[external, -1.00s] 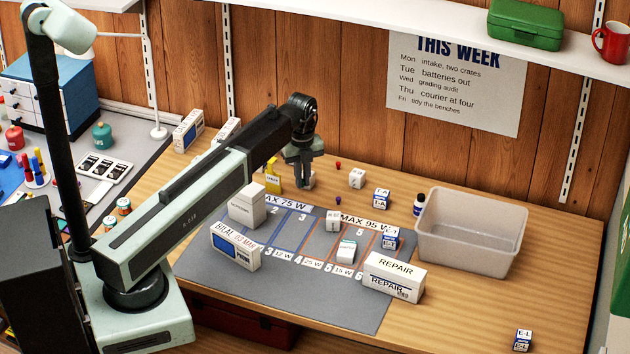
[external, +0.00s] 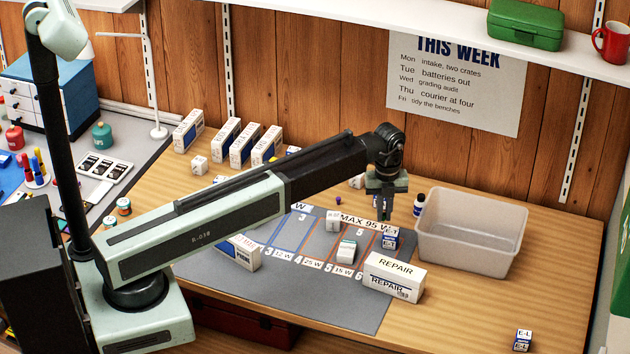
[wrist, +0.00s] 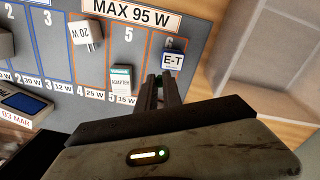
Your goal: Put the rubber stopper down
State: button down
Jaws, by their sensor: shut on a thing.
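My gripper (external: 385,212) hangs pointing down above the back right part of the grey mat (external: 345,318), near the E-T box. In the wrist view its two dark fingers (wrist: 159,84) are close together beside that box. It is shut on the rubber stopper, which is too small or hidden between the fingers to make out. A small purple piece (external: 338,200) lies on the wooden table behind the mat; I cannot tell whether it is a stopper too.
The E-T box (wrist: 172,60), an adapter box (wrist: 121,80) and a 20 W charger (wrist: 86,34) stand in the mat's lanes. A REPAIR box (external: 392,272) is at the mat's right edge. An empty grey bin (external: 470,245) stands to the right. The front right table is mostly clear.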

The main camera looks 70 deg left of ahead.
jog(key=w+d+m, duration=0.2)
jog(key=d, duration=1)
notch_tip(320, 180, down, 10)
jog(key=b, duration=1)
jog(key=shift+d+f, duration=0.15)
jog(key=shift+f, duration=0.05)
jog(key=shift+r, duration=0.2)
jog(key=shift+f, duration=0.15)
jog(key=c, duration=1.5)
grip_release()
